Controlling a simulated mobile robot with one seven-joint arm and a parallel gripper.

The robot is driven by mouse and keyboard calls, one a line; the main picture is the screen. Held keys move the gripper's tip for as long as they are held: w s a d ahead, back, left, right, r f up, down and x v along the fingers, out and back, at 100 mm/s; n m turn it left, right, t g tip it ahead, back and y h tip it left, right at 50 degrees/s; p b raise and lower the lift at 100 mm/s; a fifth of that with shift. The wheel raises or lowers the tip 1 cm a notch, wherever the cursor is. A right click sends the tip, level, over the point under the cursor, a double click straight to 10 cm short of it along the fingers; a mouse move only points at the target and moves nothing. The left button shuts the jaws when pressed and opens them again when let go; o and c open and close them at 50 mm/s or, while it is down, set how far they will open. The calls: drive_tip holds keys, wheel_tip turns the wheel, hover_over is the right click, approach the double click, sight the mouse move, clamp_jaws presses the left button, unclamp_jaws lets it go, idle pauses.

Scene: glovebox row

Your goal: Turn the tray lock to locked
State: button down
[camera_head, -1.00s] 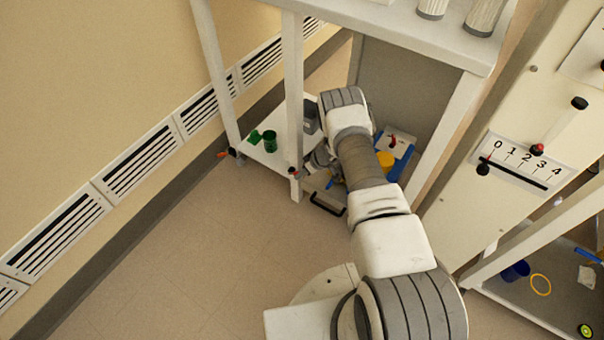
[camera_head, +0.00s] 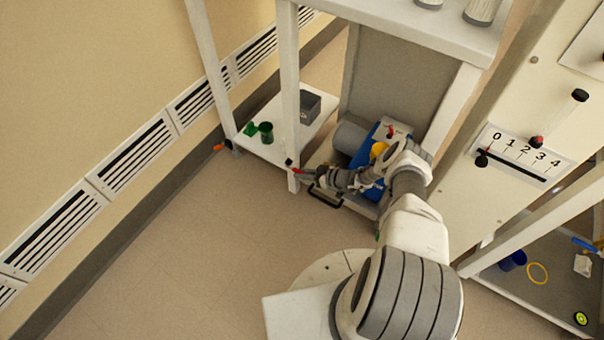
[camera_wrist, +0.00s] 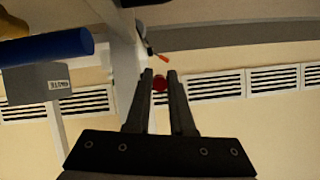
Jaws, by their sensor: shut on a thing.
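The tray lock (camera_head: 300,170) is a small red-handled lever with a black pivot on the front post of the low shelf, in the head view. My gripper (camera_head: 318,175) reaches it from the right. In the wrist view the red end of the lock (camera_wrist: 160,84) sits between the two dark fingers of my gripper (camera_wrist: 160,76), which are shut on it. The fingers cover its sides, and its exact angle is hard to read. The tray (camera_head: 322,186) with a black pull handle (camera_head: 325,197) lies just below my gripper.
A similar orange-red lever (camera_head: 219,147) is on the left post. A panel with a 0 to 4 scale (camera_head: 520,152) is at right. Floor at left is clear.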

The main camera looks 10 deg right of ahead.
drive_tip(key=shift+d+f+t+b, duration=0.1)
drive_tip(key=shift+f+t+b, duration=0.25)
drive_tip(key=shift+f+t, duration=0.05)
drive_tip(key=shift+y, duration=0.3)
drive_tip(key=c, duration=0.8)
unclamp_jaws()
